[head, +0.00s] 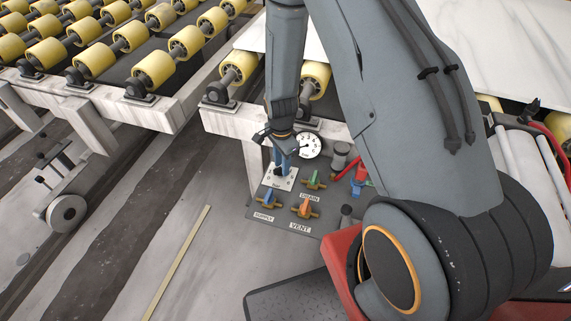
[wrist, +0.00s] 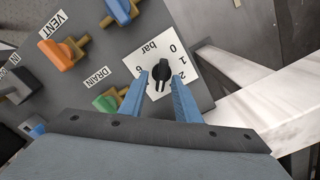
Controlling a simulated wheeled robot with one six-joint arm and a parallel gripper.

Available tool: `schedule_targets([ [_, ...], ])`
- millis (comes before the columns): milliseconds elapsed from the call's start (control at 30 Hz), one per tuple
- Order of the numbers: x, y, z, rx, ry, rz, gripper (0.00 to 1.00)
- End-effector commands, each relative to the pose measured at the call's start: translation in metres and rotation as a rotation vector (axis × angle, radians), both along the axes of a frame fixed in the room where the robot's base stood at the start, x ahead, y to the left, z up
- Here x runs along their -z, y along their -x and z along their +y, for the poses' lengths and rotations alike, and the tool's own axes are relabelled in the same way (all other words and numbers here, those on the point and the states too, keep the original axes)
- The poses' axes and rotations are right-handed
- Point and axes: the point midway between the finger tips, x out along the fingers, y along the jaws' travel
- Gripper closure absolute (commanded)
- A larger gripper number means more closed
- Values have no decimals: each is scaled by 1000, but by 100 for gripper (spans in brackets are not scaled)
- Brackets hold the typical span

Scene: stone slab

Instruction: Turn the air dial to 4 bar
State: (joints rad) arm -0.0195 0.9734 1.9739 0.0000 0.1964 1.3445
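The knob's narrow end appears to point toward the bottom of the wrist view, and I cannot read a figure there. My gripper (wrist: 161,76) has its two blue fingers on either side of the knob, with a small gap visible, and is not clearly touching it. In the head view my gripper (head: 283,166) is over the white plate (head: 285,183), and the knob is hidden.
Close by on the grey panel are an orange VENT valve (head: 305,208), a green DRAIN valve (head: 314,181) and a blue SUPPLY valve (head: 268,199). A round white gauge (head: 310,145) stands behind the plate. A conveyor frame (head: 225,120) with yellow rollers lies beyond.

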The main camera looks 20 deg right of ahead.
Motion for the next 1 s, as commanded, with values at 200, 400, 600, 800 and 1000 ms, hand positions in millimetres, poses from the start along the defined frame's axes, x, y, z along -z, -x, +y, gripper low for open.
schedule_targets([
  [200, -28, -1, 0, 0, 0, -3, 70],
  [400, -56, 0, 0, -1, 0, -3, 70],
  [600, -71, 1, 0, -1, 0, 0, 70],
  [800, -73, 2, 0, -1, 0, 1, 70],
  [1000, -73, 2, 0, -1, 0, 1, 70],
])
